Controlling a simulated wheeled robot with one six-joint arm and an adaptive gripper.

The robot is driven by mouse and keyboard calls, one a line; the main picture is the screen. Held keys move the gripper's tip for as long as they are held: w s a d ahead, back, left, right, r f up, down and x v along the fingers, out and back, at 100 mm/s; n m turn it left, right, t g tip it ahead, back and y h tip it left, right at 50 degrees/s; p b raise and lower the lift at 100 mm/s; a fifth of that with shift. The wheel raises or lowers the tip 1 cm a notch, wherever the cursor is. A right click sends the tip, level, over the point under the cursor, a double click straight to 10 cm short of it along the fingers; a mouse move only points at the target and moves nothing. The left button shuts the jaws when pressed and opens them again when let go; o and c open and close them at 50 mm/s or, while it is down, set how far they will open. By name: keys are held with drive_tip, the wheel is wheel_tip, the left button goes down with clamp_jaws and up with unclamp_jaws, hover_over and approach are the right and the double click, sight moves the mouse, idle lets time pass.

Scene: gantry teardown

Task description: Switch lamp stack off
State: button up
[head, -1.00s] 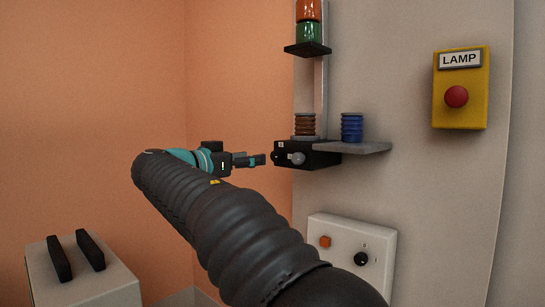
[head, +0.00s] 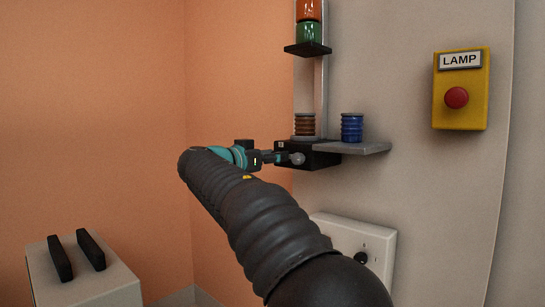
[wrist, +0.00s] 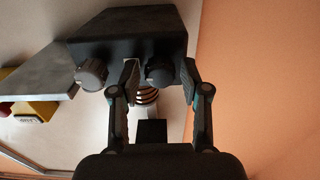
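The lamp stack shows orange (head: 308,9) and green (head: 308,32) lamps on a pole in the head view. I cannot tell whether they are lit. A black block (head: 322,158) below carries two knobs, one grey (head: 297,158) and one dark. In the wrist view, the dark knob (wrist: 160,71) lies between the fingers of my gripper (wrist: 160,78), with a gap on each side. The grey knob (wrist: 91,74) is left of the fingers. My gripper (head: 281,157) is open at the block. A yellow box (head: 473,109) labelled LAMP, with a red button (head: 456,97), is on the wall at right.
A grey shelf (head: 365,148) sticks out right of the block and bears a blue ribbed part (head: 352,127). A brown ribbed part (head: 305,124) stands beside the pole. A white panel (head: 376,240) is partly hidden behind my arm. A pale box (head: 100,286) stands at lower left.

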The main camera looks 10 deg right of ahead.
clamp_jaws()
drive_tip(key=shift+n, duration=0.4)
drive_tip(key=n+p, duration=0.6)
drive_tip(key=n, duration=1.1)
drive_tip(key=shift+w+a, duration=0.1)
drive_tip(key=shift+f, duration=0.15)
drive_tip(key=shift+o, duration=1.9)
unclamp_jaws()
